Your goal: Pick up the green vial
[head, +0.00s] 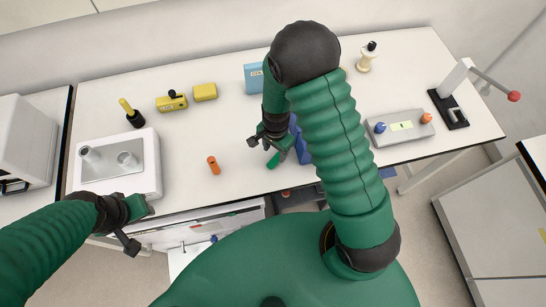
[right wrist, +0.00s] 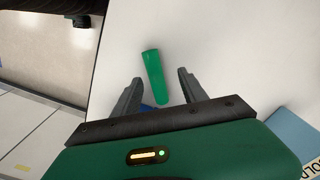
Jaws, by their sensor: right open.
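The green vial (head: 273,160) lies on the white table near its front edge, just below my right gripper (head: 268,138). In the right wrist view the green vial (right wrist: 153,75) lies lengthwise between and ahead of the two open fingers (right wrist: 159,78), and no finger visibly touches it. My right gripper is open and empty. My left gripper (head: 132,222) is at the table's front left, beside the white device; its fingers are too unclear to read.
An orange vial (head: 213,165) is left of the green one. A blue object (head: 302,147), partly hidden by my right arm, is close on the right. A white device (head: 125,175) stands left, a grey box with knobs (head: 399,128) right. Yellow blocks (head: 205,92) and a light blue box (head: 254,78) stand behind.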

